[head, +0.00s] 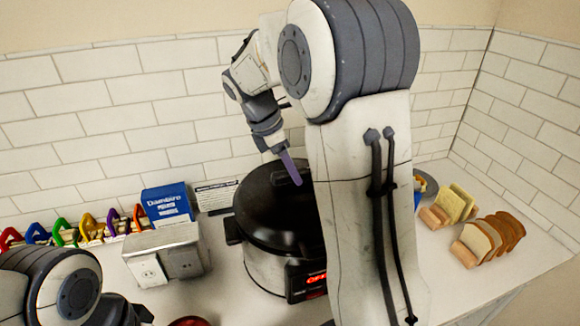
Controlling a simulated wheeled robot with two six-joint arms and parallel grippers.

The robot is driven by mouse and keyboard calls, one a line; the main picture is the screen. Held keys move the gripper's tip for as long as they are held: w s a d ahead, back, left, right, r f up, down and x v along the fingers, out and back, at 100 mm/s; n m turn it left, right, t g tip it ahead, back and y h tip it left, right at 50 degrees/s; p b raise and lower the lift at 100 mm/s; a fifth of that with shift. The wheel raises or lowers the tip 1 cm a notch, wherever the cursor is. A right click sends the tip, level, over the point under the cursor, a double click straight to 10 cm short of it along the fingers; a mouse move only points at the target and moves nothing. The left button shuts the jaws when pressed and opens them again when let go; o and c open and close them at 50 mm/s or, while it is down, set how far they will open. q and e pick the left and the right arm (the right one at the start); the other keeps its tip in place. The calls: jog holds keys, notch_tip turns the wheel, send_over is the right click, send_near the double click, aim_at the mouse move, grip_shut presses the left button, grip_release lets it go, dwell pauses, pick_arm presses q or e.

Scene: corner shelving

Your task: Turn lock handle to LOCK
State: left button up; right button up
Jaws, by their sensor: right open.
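A pressure cooker (268,275) with a shiny black lid (262,215) stands on the counter in the head view. Its front panel (308,282) glows with red letters that seem to read OFF. My right gripper (292,172) comes down over the back of the lid, open, with a slim purple-grey finger pointing at the lid top. I cannot tell whether it touches the lid. I cannot make out the lock handle, and my right arm hides the cooker's right side. My left arm shows at the lower left, but its gripper is not visible.
A metal outlet box (165,262) and a blue Dambire box (168,205) stand left of the cooker. A small sign (215,197) leans behind it. Colourful clips (85,228) line the back left. Bread slices (490,240) stand in holders at the right.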

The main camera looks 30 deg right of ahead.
grip_shut()
jog(key=shift+w+r+m+g+p, duration=0.2)
jog(key=shift+m+g+p, duration=0.1)
jog(key=shift+m+p, duration=0.8)
jog(key=m+g+y+p, duration=0.1)
jog(key=m+p, duration=0.2)
jog(key=shift+w+d, duration=0.1)
jog(key=m+g+y+p, duration=0.1)
jog(key=m+p, duration=0.2)
jog(key=shift+w+d+m, duration=0.1)
jog(key=shift+m, duration=0.2)
jog(key=shift+w+d+f+m+y+p, duration=0.1)
jog(key=shift+m+y+p, duration=0.25)
jog(key=shift+m, duration=0.4)
jog(key=shift+d+f+m+y+p, duration=0.1)
jog(key=shift+m+y+p, duration=0.15)
jog(key=shift+m+p, duration=0.35)
jog(key=shift+m, duration=0.35)
